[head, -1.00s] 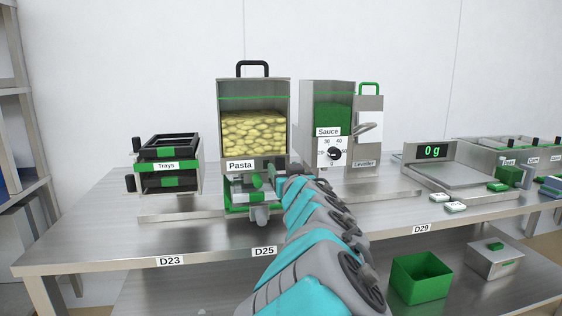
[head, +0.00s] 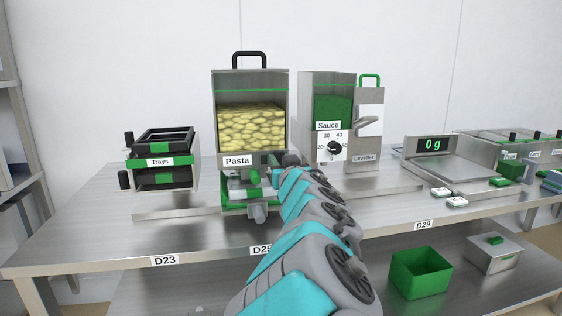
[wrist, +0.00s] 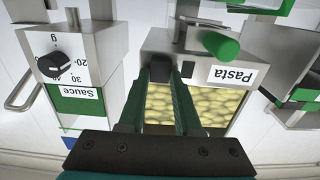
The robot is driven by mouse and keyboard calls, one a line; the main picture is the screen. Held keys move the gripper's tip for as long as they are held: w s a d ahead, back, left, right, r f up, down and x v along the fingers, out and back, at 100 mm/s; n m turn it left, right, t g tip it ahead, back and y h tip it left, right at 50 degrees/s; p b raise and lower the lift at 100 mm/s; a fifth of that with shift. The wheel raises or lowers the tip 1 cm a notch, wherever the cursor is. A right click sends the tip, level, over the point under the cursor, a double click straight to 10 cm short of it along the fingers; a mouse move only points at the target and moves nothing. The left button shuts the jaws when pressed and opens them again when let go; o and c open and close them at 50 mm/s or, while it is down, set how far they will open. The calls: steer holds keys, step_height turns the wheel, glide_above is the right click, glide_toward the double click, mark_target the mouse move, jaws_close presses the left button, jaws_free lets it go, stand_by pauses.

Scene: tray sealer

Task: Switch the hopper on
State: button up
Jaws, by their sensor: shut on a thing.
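The pasta hopper is a steel box (head: 237,84) with a window of yellow pasta and a "Pasta" label (head: 237,160). It appears upside down in the wrist view (wrist: 245,52). My gripper (wrist: 166,73) is at the hopper's front, beside the label. Its two green fingers are shut on a small dark block (wrist: 160,72), which looks like the hopper's switch. I cannot read its on or off position. In the head view my arm hides the fingertips.
A green cylinder (wrist: 221,44) sticks out close to my gripper. The sauce dispenser (head: 313,92) with its dial (head: 333,148) stands close on the right. A tray holder (head: 160,162) stands left. The scale (head: 432,145) reads 0 g. The bench front left is clear.

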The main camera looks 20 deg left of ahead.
jaws_close()
steer(key=shift+f, duration=0.1)
steer(key=shift+f+b, duration=0.3)
steer(key=shift+b, duration=0.9)
steer(key=t+b, duration=0.1)
steer(key=b, duration=0.3)
steer(key=shift+f, duration=0.25)
steer(key=t+y+b, duration=0.1)
steer(key=b, duration=0.3)
steer(key=t+b, duration=0.1)
steer(key=b, duration=0.4)
steer(key=shift+f+y, duration=0.25)
steer(key=shift+y, duration=0.15)
steer(key=shift+b, duration=1.2)
steer(key=shift+r+t+b, duration=0.25)
steer(key=shift+t+b, duration=0.05)
steer(key=shift+t, duration=0.1)
steer(key=o, duration=0.8)
jaws_free()
